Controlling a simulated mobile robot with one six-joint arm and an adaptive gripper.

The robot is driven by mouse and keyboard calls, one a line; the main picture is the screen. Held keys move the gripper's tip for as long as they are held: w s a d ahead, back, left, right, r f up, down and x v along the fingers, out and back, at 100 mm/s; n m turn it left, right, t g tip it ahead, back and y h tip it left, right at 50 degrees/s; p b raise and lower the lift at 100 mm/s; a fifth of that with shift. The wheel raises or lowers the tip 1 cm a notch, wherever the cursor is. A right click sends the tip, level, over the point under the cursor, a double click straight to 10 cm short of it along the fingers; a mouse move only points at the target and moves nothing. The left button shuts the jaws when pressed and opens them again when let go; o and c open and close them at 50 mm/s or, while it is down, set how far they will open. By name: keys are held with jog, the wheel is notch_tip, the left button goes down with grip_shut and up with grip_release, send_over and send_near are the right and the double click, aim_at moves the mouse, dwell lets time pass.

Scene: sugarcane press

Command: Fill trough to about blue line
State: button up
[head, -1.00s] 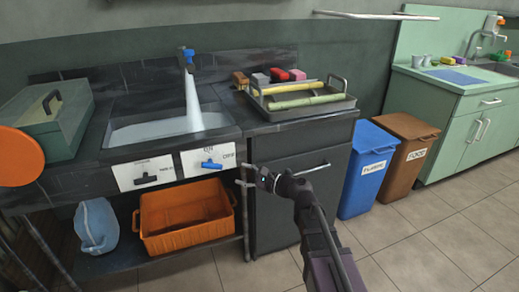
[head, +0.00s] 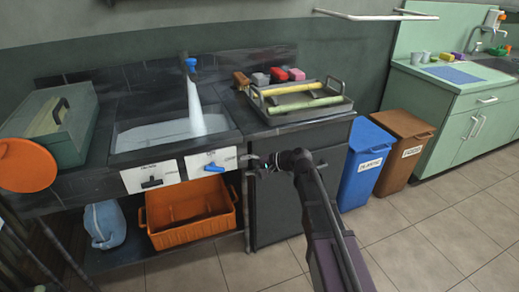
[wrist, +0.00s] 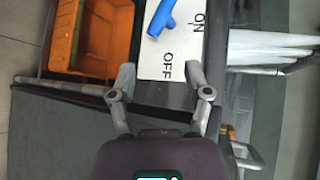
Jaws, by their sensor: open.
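The dark sink trough (head: 170,126) stands at left centre in the head view, with pale water in its bottom. A white stream (head: 194,105) falls into it from a blue-topped tap (head: 190,65). I cannot make out a blue line. Below the trough's front, a white panel (head: 211,163) carries a blue valve handle (head: 214,167); this handle shows in the wrist view (wrist: 161,18), near the ON and OFF lettering. My gripper (head: 252,165) is open and empty, just right of that panel. In the wrist view its fingers (wrist: 161,78) are spread, short of the handle.
A second panel with a black handle (head: 152,183) is to the left. An orange crate (head: 190,217) and blue jug (head: 104,224) sit below. A tray (head: 300,107) stands on the right counter. Blue (head: 366,160) and brown (head: 403,150) bins stand right. Floor is clear in front.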

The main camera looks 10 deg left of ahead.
jog(key=shift+w+d+r+n+g+h+p, duration=0.4)
jog(key=shift+w+d+n+h+p, duration=0.2)
jog(key=shift+n+p, duration=0.65)
jog(key=shift+w+d+r+n+g+h+p, duration=0.4)
jog(key=shift+w+d+n+h+p, duration=0.2)
jog(key=shift+n+p, duration=0.65)
jog(key=shift+w+d+r+n+g+h+p, duration=0.4)
jog(key=shift+w+d+n+h+p, duration=0.2)
jog(key=shift+n+p, duration=0.6)
jog(key=shift+f, duration=0.1)
jog(key=s+a+f+m+t+y+b, duration=0.2)
jog(key=s+a+m+t+b, duration=0.1)
jog(key=s+m+t+b, duration=0.2)
jog(key=s+a+f+m+t+y+b, duration=0.2)
jog(key=s+m+t+b, duration=0.3)
jog(key=m+b, duration=0.5)
jog(key=s+a+f+b, duration=0.1)
jog(key=b, duration=0.1)
jog(key=shift+f+y+b, duration=0.25)
jog(key=shift+y+b, duration=0.05)
jog(key=shift+b, duration=0.1)
jog(key=shift+a, duration=0.1)
